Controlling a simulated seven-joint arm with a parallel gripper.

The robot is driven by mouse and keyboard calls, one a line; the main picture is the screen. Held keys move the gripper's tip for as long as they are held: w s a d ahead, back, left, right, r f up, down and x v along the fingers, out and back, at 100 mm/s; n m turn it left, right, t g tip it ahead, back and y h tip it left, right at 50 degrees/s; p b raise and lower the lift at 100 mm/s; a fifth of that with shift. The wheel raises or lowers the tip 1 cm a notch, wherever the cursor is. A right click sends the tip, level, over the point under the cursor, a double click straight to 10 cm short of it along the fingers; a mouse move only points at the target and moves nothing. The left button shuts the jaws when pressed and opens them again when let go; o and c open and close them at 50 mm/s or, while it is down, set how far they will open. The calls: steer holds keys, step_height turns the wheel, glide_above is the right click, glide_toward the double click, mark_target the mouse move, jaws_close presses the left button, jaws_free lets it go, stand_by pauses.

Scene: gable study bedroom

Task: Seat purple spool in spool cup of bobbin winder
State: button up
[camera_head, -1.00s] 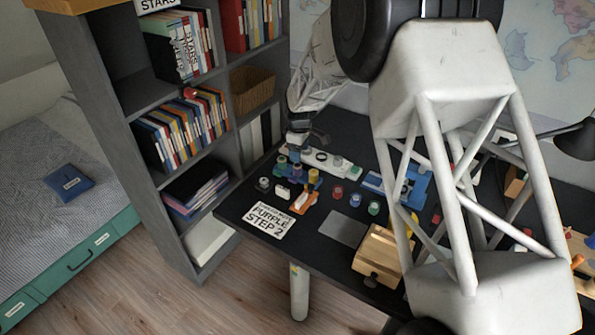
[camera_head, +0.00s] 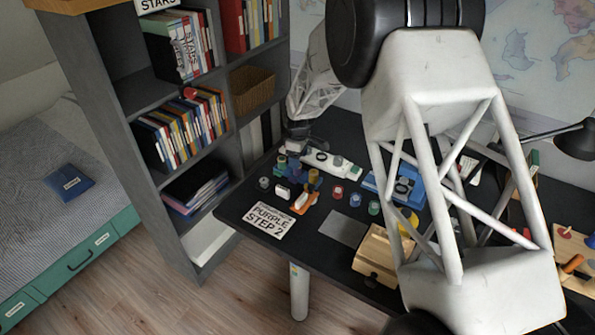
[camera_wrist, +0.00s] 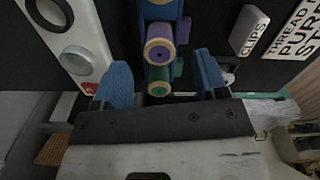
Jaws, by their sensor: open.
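My gripper (camera_wrist: 161,63) is open, its two blue fingers on either side of a spool rack in the wrist view. The purple spool (camera_wrist: 160,46) shows there between the fingertips, with pale end discs; I cannot tell that either finger touches it. A green spool (camera_wrist: 159,82) is nearer the palm, and the blue rack (camera_wrist: 163,10) runs up the picture. In the head view my gripper (camera_head: 297,146) is over the rack's far end, partly hiding its spools. A white strip with round fittings (camera_head: 330,161), possibly the bobbin winder, lies beside the rack; it also shows in the wrist view (camera_wrist: 91,29).
A white sign reading purple, step 2 (camera_head: 268,220) lies at the desk's front left. Red, blue and green spools (camera_head: 355,200) stand right of the rack. A blue device (camera_head: 377,184) and a wooden box (camera_head: 378,254) are farther right. A white clips box (camera_wrist: 248,30) is near my right finger.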

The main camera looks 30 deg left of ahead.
steer(key=shift+a+f, duration=0.15)
steer(key=shift+f, duration=2.45)
steer(key=c, duration=1)
steer(key=shift+r, duration=0.1)
steer(key=shift+r, duration=4.95)
